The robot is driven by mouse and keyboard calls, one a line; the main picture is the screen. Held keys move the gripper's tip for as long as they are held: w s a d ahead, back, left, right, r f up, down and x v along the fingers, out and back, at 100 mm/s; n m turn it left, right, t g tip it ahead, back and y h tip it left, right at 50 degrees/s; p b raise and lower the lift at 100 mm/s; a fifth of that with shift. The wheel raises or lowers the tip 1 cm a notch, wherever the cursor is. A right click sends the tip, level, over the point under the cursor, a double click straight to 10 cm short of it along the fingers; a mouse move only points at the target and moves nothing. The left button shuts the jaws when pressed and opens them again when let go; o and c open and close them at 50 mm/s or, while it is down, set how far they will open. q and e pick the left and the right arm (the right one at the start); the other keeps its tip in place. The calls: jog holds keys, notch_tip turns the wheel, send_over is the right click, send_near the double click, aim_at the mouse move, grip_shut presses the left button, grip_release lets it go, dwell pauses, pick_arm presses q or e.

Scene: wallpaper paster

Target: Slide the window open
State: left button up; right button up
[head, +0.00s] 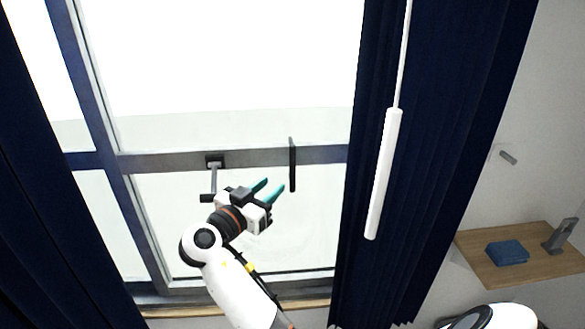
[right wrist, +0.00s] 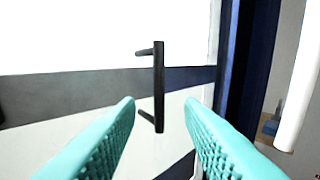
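The window (head: 230,159) has a grey frame with a horizontal bar, and bright light behind its glass. A black vertical bar handle (head: 292,165) stands out from that bar, near the right curtain. It also shows upright in the right wrist view (right wrist: 159,87). My right gripper (head: 268,188), with teal fingers, is open and empty just left of the handle in the head view. In the right wrist view the handle appears ahead, in the gap between the spread fingertips (right wrist: 160,105), apparently not touched. My left gripper is not in view.
A dark latch with a grey lever (head: 213,178) sits on the bar left of the handle. Dark blue curtains hang at left (head: 35,200) and right (head: 350,250). A white rod (head: 383,175) hangs before the right curtain. A wooden shelf (head: 475,245) holds a blue item (head: 507,252).

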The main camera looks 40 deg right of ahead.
aim_at(291, 170)
jog(key=p+x, duration=0.2)
jog(key=x, duration=0.7)
jog(key=shift+d+p, duration=0.1)
jog(key=shift+p, duration=0.3)
jog(key=shift+w+d+f, duration=0.1)
jog(key=shift+w+d, duration=0.1)
jog(key=shift+d, duration=0.25)
grip_shut()
